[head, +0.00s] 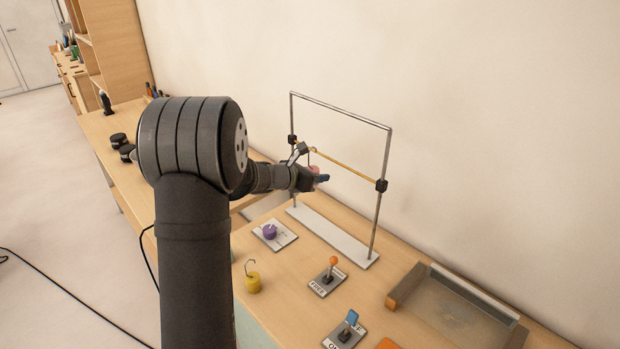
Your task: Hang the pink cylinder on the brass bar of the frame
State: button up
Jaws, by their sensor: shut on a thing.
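The metal frame (388,150) stands on a white base on the table. Its thin brass bar (345,167) runs between two black clamps on the posts. My gripper (317,177) is in front of the bar's left half and is shut on the pink cylinder (314,168). Only a small part of the cylinder shows; my gripper hides the rest. A hook (312,150) rises above the cylinder and overlaps the bar in the picture. I cannot tell whether the hook touches the bar or sits over it.
A purple weight (269,231) sits on a white plate, and a yellow hooked weight (252,284) stands nearer. An orange-knobbed lever (331,268) and a blue-tipped switch (349,325) are at the front. A shallow tray (405,286) lies to the right. The wall is close behind the frame.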

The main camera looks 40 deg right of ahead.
jog(key=shift+f+x, duration=0.2)
jog(key=shift+x, duration=1)
jog(key=shift+f+x, duration=0.25)
jog(key=shift+x, duration=1)
jog(key=shift+a, duration=0.2)
jog(key=o, duration=1)
jog(key=shift+o, duration=0.2)
jog(key=v, duration=1.7)
jog(key=shift+a, duration=0.25)
